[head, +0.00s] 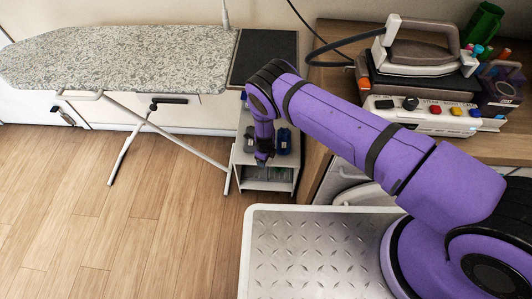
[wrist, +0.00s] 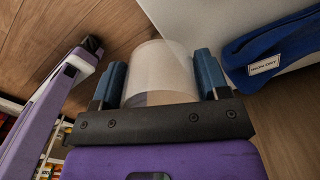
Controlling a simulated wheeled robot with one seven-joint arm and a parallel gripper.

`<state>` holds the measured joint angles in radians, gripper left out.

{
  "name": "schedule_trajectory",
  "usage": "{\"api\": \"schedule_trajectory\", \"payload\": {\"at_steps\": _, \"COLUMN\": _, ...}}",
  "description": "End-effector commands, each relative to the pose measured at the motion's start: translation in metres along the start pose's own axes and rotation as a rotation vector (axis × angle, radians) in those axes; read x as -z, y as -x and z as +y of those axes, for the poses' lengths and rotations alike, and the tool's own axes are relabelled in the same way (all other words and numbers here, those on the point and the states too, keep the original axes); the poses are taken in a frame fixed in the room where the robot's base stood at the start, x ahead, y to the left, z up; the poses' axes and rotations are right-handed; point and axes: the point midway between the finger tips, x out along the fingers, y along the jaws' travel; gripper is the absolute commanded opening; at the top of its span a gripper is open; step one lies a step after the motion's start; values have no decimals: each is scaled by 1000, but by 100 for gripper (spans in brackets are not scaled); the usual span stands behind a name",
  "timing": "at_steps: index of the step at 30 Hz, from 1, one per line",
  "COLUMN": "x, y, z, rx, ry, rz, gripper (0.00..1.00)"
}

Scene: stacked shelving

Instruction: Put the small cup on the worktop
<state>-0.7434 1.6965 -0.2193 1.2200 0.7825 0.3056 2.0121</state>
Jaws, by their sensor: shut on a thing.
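My gripper (wrist: 160,75) is shut on a small translucent, whitish cup (wrist: 158,62), with one blue finger on either side of it in the wrist view. In the head view my gripper (head: 264,157) hangs down in front of a low white shelf unit; the cup cannot be made out there. The wooden worktop (head: 338,62) is at the upper right of the head view, behind and to the right of my gripper.
On the worktop stand an iron (head: 420,45), a control box (head: 425,112) and a green holder (head: 484,22). The white shelf unit (head: 278,183) is below. An ironing board (head: 120,60) spans the left. A dark blue cloth item (wrist: 270,52) lies close right of my gripper.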

Motion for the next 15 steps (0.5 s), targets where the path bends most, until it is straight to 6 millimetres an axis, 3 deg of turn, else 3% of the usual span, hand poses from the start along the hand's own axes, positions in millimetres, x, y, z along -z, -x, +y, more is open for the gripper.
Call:
{"api": "schedule_trajectory", "payload": {"at_steps": 6, "x": -12, "y": -4, "z": -31, "rx": 0, "ry": 0, "rz": 0, "gripper": 45}}
{"api": "schedule_trajectory", "payload": {"at_steps": 13, "x": -16, "y": -9, "z": -42, "rx": -1, "ry": 0, "rz": 2, "gripper": 45}}
{"api": "schedule_trajectory", "payload": {"at_steps": 15, "x": -16, "y": -18, "z": -41, "rx": -1, "ry": 1, "rz": 2, "gripper": 35}}
